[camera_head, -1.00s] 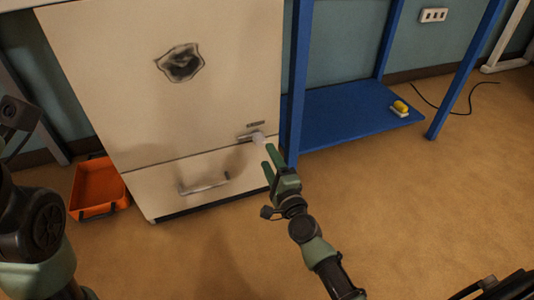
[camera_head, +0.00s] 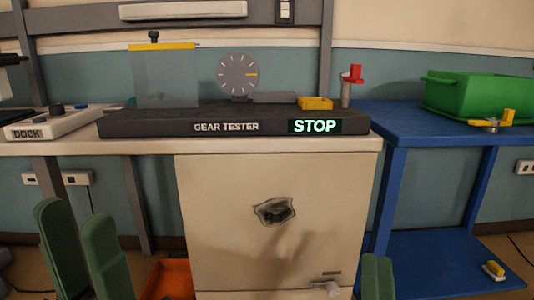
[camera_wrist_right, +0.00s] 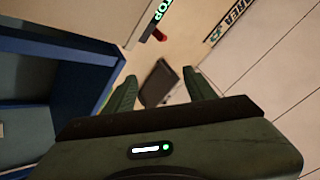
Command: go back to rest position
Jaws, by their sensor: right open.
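My left gripper (camera_head: 73,210) shows at the lower left of the head view, its two green fingers upright and apart with nothing between them. My right gripper shows only as a green fingertip (camera_head: 377,278) at the bottom of the head view, in front of the cabinet's right edge. In the right wrist view my right gripper (camera_wrist_right: 160,78) is open, its fingers spread. A dark flat object appears beyond them; I cannot tell what it is. The white cabinet (camera_head: 220,220) has a dark dented mark and a handle (camera_head: 328,287) at its lower right.
A gear tester (camera_head: 160,126) reading STOP stands on the bench. A dock (camera_head: 50,122) is at left. A blue table (camera_head: 400,125) carries a green crate (camera_head: 480,97). An orange tray (camera_head: 170,280) and a yellow-and-white item (camera_head: 494,269) sit low down.

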